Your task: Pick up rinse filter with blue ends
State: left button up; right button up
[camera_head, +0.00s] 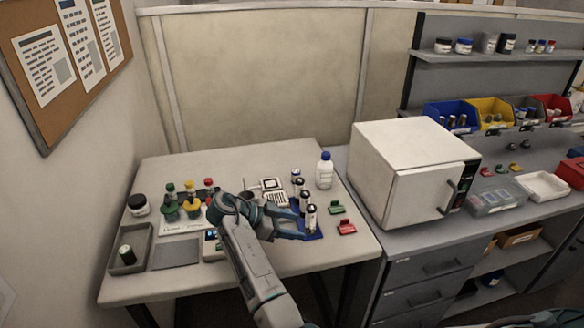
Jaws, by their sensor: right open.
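Several small upright cylinders with white bodies and dark ends stand in a row right of the middle of the table. My left gripper is not in view.
A blue-capped bottle (324,170) stands behind the cylinders. A green block (337,210) and a red block (346,228) lie to the right. Capped pots and a grey tray (131,249) are at left. A white oven (400,180) stands on the right bench.

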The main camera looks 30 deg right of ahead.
aim_at(296, 173)
jog(key=i+l, duration=0.2)
jog(key=i, duration=0.3)
jog(key=i+l, duration=0.15)
jog(key=i, duration=0.35)
